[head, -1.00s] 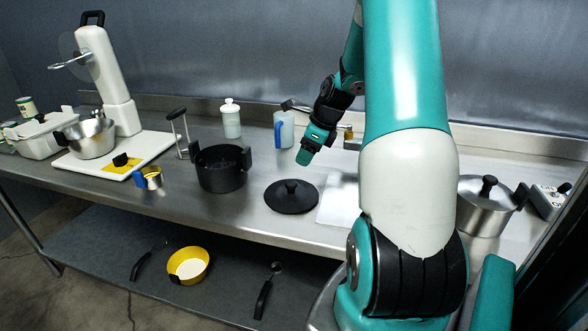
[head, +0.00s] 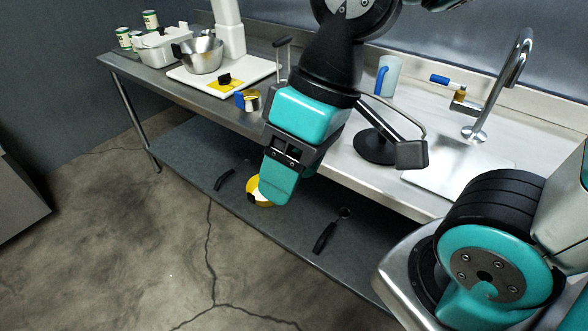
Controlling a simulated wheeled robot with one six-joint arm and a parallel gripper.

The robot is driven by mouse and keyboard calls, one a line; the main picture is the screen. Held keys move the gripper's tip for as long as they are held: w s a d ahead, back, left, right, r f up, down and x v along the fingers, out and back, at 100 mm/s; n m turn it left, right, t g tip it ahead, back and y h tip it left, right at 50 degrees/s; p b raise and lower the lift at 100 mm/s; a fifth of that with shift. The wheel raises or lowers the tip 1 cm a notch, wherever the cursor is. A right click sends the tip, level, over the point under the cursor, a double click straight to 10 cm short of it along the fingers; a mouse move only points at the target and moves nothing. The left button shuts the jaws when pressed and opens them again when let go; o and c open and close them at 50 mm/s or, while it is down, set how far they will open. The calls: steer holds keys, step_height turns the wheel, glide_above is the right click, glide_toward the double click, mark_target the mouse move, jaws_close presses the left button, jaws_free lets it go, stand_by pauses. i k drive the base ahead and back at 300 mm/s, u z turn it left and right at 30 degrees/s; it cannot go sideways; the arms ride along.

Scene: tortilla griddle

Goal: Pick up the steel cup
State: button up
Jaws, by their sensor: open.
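The steel cup (head: 252,102) is a small, shiny vessel with a blue handle on its left side. It stands near the front edge of the steel counter (head: 235,117), left of my arm. My gripper (head: 276,183) hangs pointing down, in front of the counter edge in the picture, right of and below the cup. It is open, with nothing seen in it. Its teal end overlaps the yellow bowl on the lower shelf in the picture. The black pot seen earlier is hidden behind my arm.
The yellow bowl (head: 262,189) and dark utensils (head: 325,237) lie on the lower shelf (head: 185,155). A black lid (head: 372,147) and tap (head: 482,120) are to the right.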

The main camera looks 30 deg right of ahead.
mark_target(248, 98)
steer(key=z, duration=0.6)
steer(key=k, duration=0.65)
steer(key=u, duration=0.6)
steer(key=i, duration=0.6)
steer(key=u, duration=0.75)
steer(key=i, duration=1.3)
steer(key=z, duration=1.25)
steer(key=i, duration=0.5)
steer(key=z, duration=0.55)
